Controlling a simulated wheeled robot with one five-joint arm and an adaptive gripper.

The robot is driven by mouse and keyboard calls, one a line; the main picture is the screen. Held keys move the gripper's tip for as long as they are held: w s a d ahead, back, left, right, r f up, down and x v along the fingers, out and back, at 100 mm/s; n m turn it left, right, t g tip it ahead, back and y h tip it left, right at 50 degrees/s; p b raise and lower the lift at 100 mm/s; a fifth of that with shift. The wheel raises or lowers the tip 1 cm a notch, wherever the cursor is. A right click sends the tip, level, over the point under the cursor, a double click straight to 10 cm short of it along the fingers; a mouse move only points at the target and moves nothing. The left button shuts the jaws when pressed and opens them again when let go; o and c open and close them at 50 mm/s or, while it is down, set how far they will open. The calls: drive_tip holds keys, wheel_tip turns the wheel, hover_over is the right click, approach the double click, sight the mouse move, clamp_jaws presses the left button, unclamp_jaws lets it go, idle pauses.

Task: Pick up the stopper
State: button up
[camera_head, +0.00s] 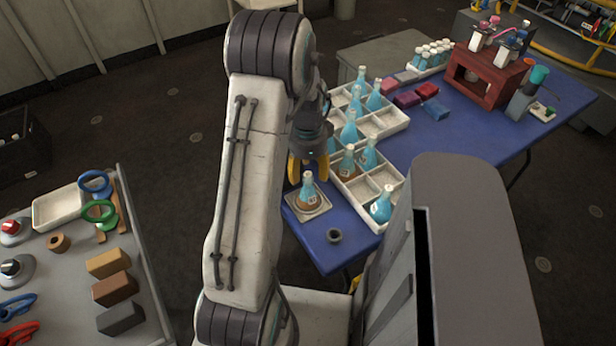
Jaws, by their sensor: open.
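A small dark round piece (334,235), which looks like the stopper, lies on the blue table (316,243) near its front corner. Its top looks hollow or ringed. My arm and wrist hide part of the gripper. A blue flask (308,190) on a brown ring and a square plate (307,212) stands just below the fingers in the picture.
White divided trays (382,122) with several blue flasks stand right of the gripper. A dark red rack (487,75) and bottles are farther back. A grey table (75,292) with blocks and rings is at left. The blue table's middle is clear.

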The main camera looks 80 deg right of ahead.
drive_tip(key=shift+f, duration=1.1)
drive_tip(key=shift+c, duration=0.2)
drive_tip(key=c, duration=1)
